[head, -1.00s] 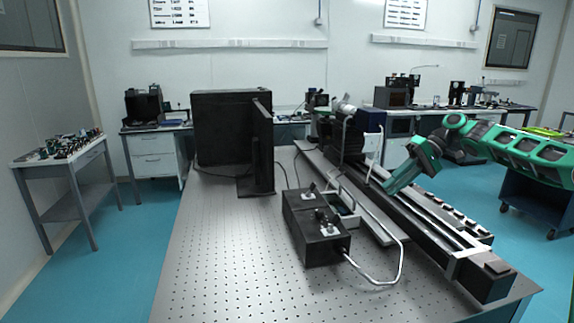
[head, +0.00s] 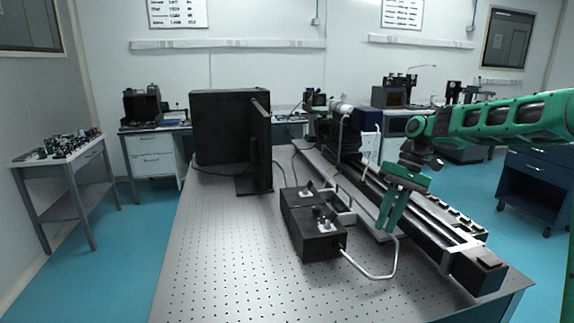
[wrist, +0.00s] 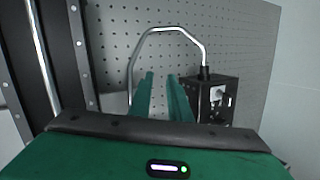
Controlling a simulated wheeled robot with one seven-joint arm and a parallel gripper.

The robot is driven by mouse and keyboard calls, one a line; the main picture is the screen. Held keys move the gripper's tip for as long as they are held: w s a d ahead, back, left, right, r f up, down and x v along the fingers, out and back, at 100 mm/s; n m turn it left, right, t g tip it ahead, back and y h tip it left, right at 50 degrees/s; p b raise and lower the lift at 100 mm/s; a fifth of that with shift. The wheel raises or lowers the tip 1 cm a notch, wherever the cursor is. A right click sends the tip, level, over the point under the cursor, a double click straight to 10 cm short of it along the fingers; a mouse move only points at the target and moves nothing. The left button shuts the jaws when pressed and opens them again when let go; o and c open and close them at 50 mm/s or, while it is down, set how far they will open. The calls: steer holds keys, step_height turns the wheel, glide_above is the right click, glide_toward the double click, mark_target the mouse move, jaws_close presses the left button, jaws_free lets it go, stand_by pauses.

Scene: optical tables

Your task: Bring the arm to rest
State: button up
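My green arm (head: 500,118) reaches in from the right in the head view, its forearm nearly level. My gripper (head: 386,228) points down over the right part of the optical table (head: 225,245), beside the long black rail (head: 425,222). It is empty. In the wrist view its two green fingers (wrist: 161,77) stand apart with a narrow gap and nothing between them. A bent metal tube (wrist: 165,29) curves beyond the fingertips. I cannot tell the exact height of the fingertips above the table.
Black boxes with switches (head: 312,228) stand left of my gripper; one also shows in the wrist view (wrist: 215,104). A black upright panel (head: 262,150) stands farther back. A blue cart (head: 538,180) is behind the arm at right. The table's front left is clear.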

steer(key=s+d+f+m+t+h, duration=0.1)
steer(key=s+d, duration=0.3)
steer(key=s, duration=0.8)
steer(key=s+d+f+m+t+h, duration=0.1)
steer(key=s+d+m, duration=0.3)
steer(key=s, duration=0.8)
steer(key=s+d+m+t+h, duration=0.1)
steer(key=s+d, duration=0.5)
steer(key=s, duration=0.7)
steer(key=shift+f+m+h, duration=0.4)
steer(key=shift+m, duration=0.3)
steer(key=shift+w+f, duration=0.25)
steer(key=shift+w, duration=0.35)
